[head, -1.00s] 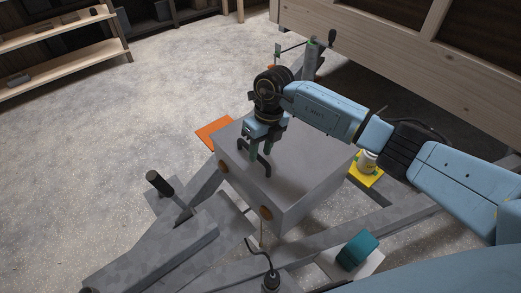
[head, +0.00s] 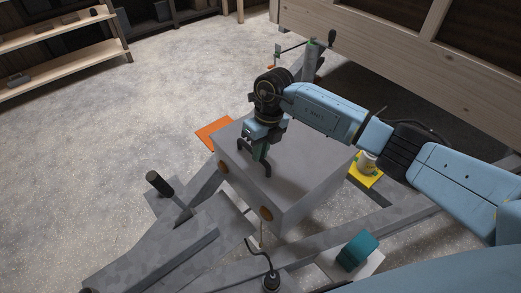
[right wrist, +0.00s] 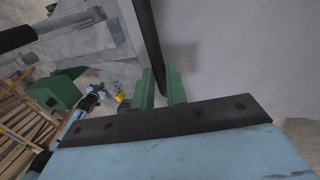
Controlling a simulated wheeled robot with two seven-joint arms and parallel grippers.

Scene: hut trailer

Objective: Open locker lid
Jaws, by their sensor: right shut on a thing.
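The grey locker (head: 312,180) is a box on the trailer frame, and its flat lid looks shut. A dark bar handle (head: 241,142) stands up from the lid near its left edge. My right gripper (head: 262,155) reaches down onto the lid and is shut on the handle. In the right wrist view the dark handle (right wrist: 152,45) runs between the green fingertips of the right gripper (right wrist: 160,85), with the grey lid (right wrist: 245,55) to the right. My left gripper is not in view.
Grey trailer beams (head: 165,240) and a lever with a black grip (head: 160,183) lie in front. Open floor is at left.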

